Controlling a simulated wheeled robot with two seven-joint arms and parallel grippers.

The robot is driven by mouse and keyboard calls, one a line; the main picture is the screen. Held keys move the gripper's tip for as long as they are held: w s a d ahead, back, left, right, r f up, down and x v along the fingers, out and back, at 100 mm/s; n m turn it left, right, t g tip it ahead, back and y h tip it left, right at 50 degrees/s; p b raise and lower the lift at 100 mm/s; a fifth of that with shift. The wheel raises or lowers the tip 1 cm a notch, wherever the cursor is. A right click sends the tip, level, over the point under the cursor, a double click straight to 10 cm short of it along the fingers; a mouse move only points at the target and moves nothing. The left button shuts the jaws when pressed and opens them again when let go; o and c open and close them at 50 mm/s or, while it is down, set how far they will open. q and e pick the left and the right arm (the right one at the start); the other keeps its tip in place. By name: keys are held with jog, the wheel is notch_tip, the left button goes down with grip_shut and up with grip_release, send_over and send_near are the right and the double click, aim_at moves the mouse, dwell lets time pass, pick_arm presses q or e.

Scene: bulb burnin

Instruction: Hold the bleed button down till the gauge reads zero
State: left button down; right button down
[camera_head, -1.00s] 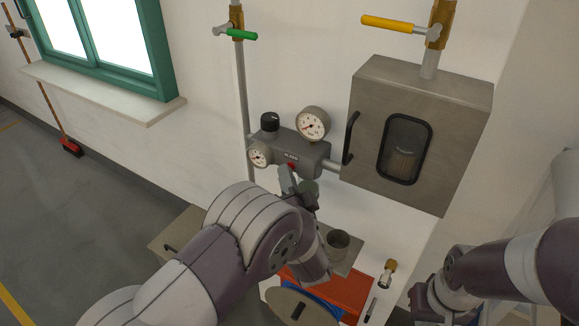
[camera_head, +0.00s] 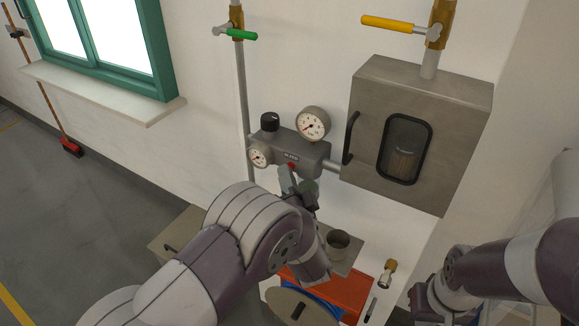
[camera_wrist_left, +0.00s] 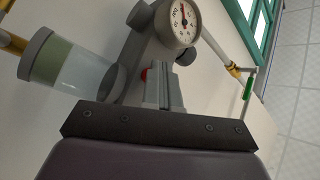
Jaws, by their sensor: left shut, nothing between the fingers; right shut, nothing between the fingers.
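The red bleed button (camera_head: 291,165) sits at the underside of a grey manifold (camera_head: 305,149) on the wall, below its dark label. My left gripper (camera_head: 285,173) is shut and empty, with its fingertips right by the button. The button (camera_wrist_left: 144,74) shows just beside the fingers (camera_wrist_left: 158,78) in the left wrist view; I cannot tell whether they touch. A large gauge (camera_head: 312,124) stands on top of the manifold and a small gauge (camera_head: 259,154) sits at its left end.
A steel cabinet (camera_head: 366,128) with a window and black handle hangs right of the manifold. A black knob (camera_head: 269,122) tops the manifold. A clear cylinder (camera_wrist_left: 72,65) is near my left fingers.

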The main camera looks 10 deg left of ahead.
pick_arm(q)
jog(key=shift+s, duration=0.15)
dwell(0.5)
jog(key=shift+s+a+p, duration=0.3)
jog(key=shift+s, duration=0.35)
jog(key=s, duration=0.1)
jog(key=s+a+p, duration=0.1)
jog(key=s, duration=0.2)
jog(key=shift+s+a+p, duration=0.35)
